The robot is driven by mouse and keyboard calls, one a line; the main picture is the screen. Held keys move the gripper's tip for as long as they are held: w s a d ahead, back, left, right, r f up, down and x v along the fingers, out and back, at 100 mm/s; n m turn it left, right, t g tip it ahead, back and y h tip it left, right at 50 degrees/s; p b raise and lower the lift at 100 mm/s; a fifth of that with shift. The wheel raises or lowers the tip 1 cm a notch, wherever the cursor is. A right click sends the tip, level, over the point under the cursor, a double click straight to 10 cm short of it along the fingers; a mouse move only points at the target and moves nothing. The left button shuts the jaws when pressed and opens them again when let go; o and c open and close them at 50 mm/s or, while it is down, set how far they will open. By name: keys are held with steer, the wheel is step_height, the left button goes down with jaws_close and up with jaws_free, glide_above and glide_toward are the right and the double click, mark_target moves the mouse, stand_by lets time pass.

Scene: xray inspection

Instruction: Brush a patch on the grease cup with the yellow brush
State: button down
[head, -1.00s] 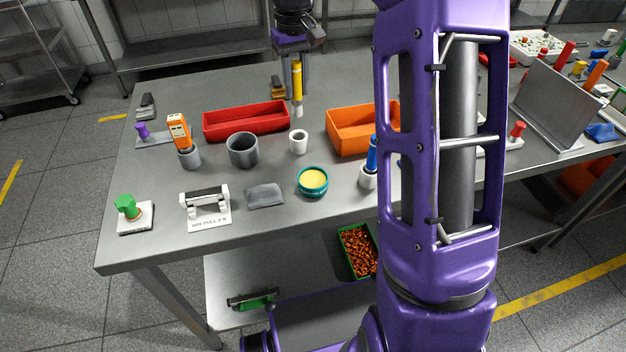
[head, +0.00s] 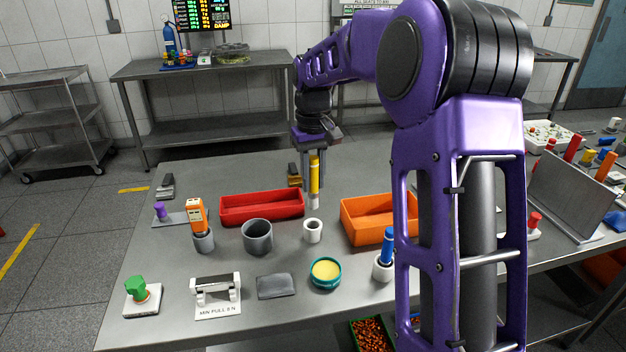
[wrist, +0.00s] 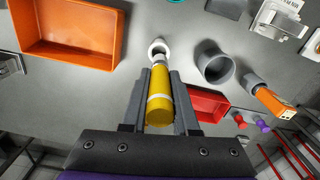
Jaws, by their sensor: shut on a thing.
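The yellow brush (head: 314,177) is upright in my gripper (head: 313,181), with its pale lower end down. My gripper is shut on its yellow handle. In the wrist view the brush (wrist: 160,98) stands between the two fingers, and its tip points at a small white cup (wrist: 158,47). In the head view the tip appears just above and behind that white cup (head: 313,232); the exact gap is unclear. The grease cup (head: 326,285), teal with a smooth yellow fill, stands nearer the front edge, apart from the brush. Only a sliver of its rim shows in the wrist view.
A red tray (head: 262,219) and a grey cup (head: 257,238) are left of the brush; an orange tray (head: 378,233) is right. A blue-handled tool (head: 388,246) stands in a white holder right of the grease cup. A grey pad (head: 276,286) lies left of it.

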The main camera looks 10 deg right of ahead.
steer(key=s+p, duration=0.4)
steer(key=s, duration=0.8)
steer(key=shift+s+f+b, duration=0.15)
steer(key=shift+f+b, duration=2.55)
steer(key=shift+f, duration=0.75)
steer(key=shift+f, duration=0.6)
step_height(320, 180, up, 7)
steer(key=p, duration=0.5)
